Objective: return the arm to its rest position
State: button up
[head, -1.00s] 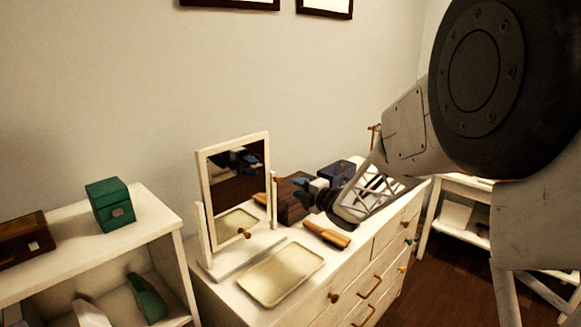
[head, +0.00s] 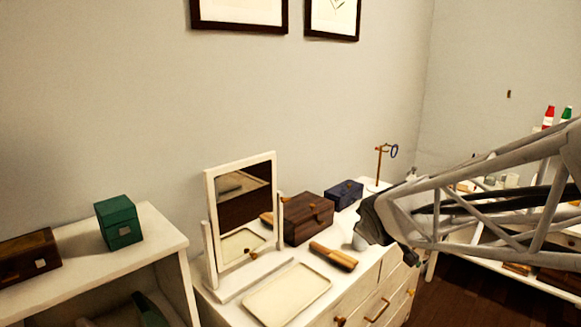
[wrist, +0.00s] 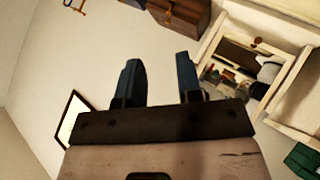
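My arm reaches in from the right edge of the head view, its dark end (head: 376,222) over the right part of the white dresser (head: 372,285). My gripper's fingers cannot be made out in the head view. In the wrist view my gripper (wrist: 157,62) shows two blue fingers standing well apart. Nothing is between them, so it is open and empty.
On the dresser are a tilting mirror (head: 245,212), a tray (head: 287,293), a wooden brush (head: 333,256), a brown box (head: 304,218), a blue box (head: 344,193) and a hook stand (head: 379,165). A green box (head: 119,222) sits on the left shelf. Pictures hang above.

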jog(key=s+f+m+g, duration=0.3)
jog(key=s+m+g, duration=0.5)
jog(key=s, duration=2.1)
jog(key=shift+f+m+y, duration=0.2)
jog(key=shift+m+y, duration=0.1)
jog(key=shift+m, duration=0.4)
